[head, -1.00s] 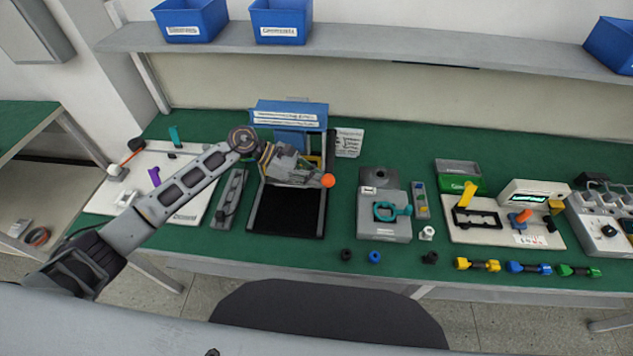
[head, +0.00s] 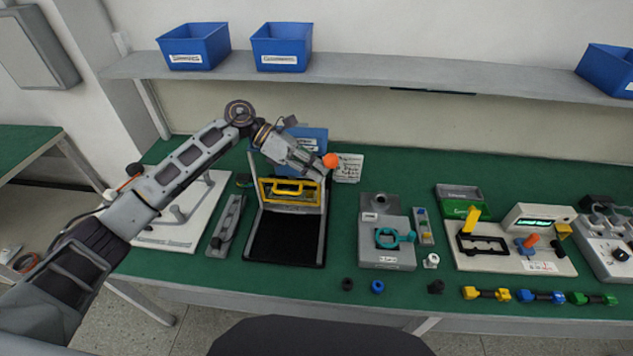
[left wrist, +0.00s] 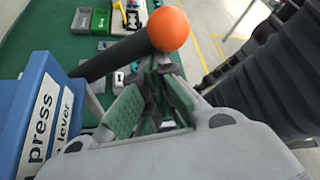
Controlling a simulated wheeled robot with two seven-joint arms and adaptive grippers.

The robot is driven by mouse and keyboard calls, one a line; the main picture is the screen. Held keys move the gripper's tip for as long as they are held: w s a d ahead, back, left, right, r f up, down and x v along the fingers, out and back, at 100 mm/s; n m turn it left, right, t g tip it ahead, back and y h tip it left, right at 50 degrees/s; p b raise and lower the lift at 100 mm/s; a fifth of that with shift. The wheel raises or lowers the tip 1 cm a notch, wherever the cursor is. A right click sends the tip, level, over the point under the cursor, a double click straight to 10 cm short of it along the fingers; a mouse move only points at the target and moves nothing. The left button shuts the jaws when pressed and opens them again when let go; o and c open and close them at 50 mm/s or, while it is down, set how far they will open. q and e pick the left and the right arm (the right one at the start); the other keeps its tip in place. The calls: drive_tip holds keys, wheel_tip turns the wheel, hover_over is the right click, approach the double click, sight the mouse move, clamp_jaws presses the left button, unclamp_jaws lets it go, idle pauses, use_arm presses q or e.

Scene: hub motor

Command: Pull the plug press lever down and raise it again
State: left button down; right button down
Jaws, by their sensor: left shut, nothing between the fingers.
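The plug press stands left of the middle of the bench, with a blue head (head: 312,138), a yellow frame (head: 290,200) and a black base (head: 287,238). Its lever ends in an orange ball (head: 331,160). In the left wrist view the dark lever rod (left wrist: 113,55) runs from the blue labelled head (left wrist: 40,120) to the orange ball (left wrist: 168,29). My left gripper (head: 322,168) is shut and empty, just below the ball and rod. Its green-padded fingers (left wrist: 152,98) show under the rod; I cannot tell whether they touch it. My right gripper is out of view.
A grey rail block (head: 228,225) is on the left. Small black and blue rings (head: 377,286) lie near the front edge.

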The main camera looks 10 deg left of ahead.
use_arm(q)
drive_tip(key=shift+w+r, duration=0.3)
drive_tip(key=shift+r, duration=0.15)
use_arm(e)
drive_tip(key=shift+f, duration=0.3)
use_arm(q)
drive_tip(key=shift+r, duration=0.1)
drive_tip(key=shift+r, duration=0.1)
